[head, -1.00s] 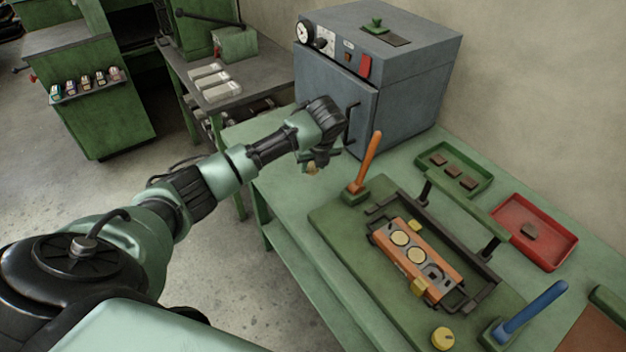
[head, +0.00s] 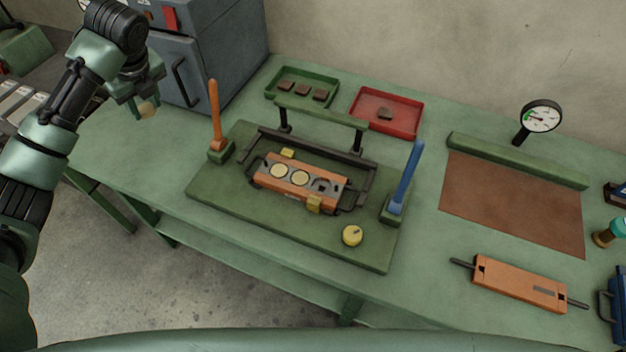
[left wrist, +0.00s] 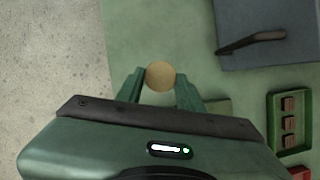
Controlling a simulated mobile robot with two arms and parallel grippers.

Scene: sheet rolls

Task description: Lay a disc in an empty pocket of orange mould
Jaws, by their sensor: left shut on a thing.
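The orange mould (head: 263,179) lies in a dark frame on a green base plate on the bench. Two pale discs (head: 279,171) (head: 299,177) lie in its left and middle pockets. The right pocket (head: 322,186) shows grey and dark, with no pale disc in it. My left gripper (head: 146,108) is shut on a pale yellow disc, which shows between the fingertips in the left wrist view (left wrist: 160,75). It is in the air over the bench's left end, left of the mould and apart from it. My right gripper is not in view.
An orange-handled lever (head: 214,115) and a blue-handled lever (head: 407,175) stand upright beside the mould. A green tray (head: 334,100) and a red tray (head: 412,124) stand further back. A grey oven (head: 232,45) stands at back left. Another orange piece (head: 520,284) lies right.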

